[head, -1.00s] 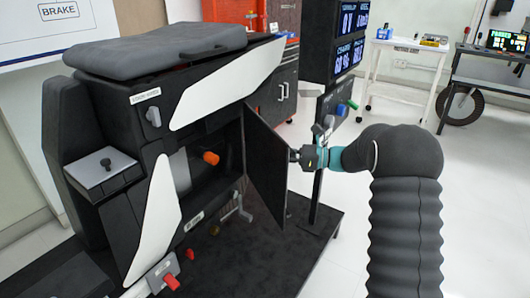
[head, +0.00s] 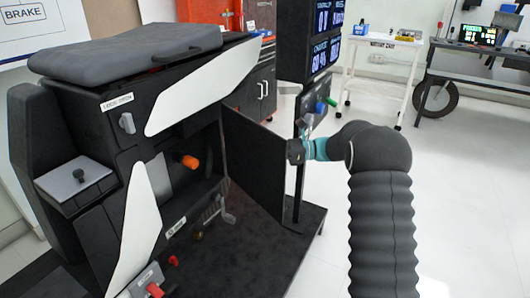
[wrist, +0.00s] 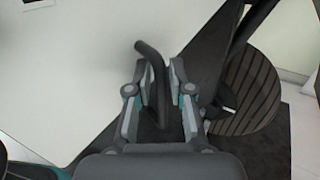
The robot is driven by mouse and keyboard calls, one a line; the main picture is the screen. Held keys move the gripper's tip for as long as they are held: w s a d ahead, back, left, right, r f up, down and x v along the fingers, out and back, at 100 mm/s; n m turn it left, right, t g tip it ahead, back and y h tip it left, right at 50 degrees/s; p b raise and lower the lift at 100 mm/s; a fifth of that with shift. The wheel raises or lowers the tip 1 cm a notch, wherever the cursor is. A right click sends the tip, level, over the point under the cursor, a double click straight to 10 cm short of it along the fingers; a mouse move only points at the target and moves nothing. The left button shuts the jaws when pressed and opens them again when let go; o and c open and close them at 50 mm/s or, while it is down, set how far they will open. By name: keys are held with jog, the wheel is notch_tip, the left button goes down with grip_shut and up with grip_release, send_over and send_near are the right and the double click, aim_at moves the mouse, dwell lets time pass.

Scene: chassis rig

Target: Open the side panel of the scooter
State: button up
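The scooter (head: 100,120) stands at the left in the head view, with a dark seat and white outer trim. Its side panel (head: 255,158) stands swung out from the body, with its dark inner face showing. The open bay behind it shows an orange knob (head: 189,161). My gripper (head: 297,151) is at the panel's free edge, on its far side. In the wrist view, my gripper's fingers (wrist: 158,88) are apart, on either side of a dark bent handle (wrist: 152,58), with gaps visible beside it. A pale surface (wrist: 70,80), apparently the panel's outer face, fills the left.
A display post (head: 302,130) stands close behind my gripper. A dark platform (head: 250,255) lies under the scooter. A red tool cabinet (head: 258,75), a white cart (head: 385,60) and a dark workbench (head: 470,55) stand behind. The floor at the right is clear.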

jog(key=shift+o, duration=0.4)
jog(key=d, duration=1.2)
jog(key=shift+w, duration=0.3)
jog(key=shift+c, duration=0.2)
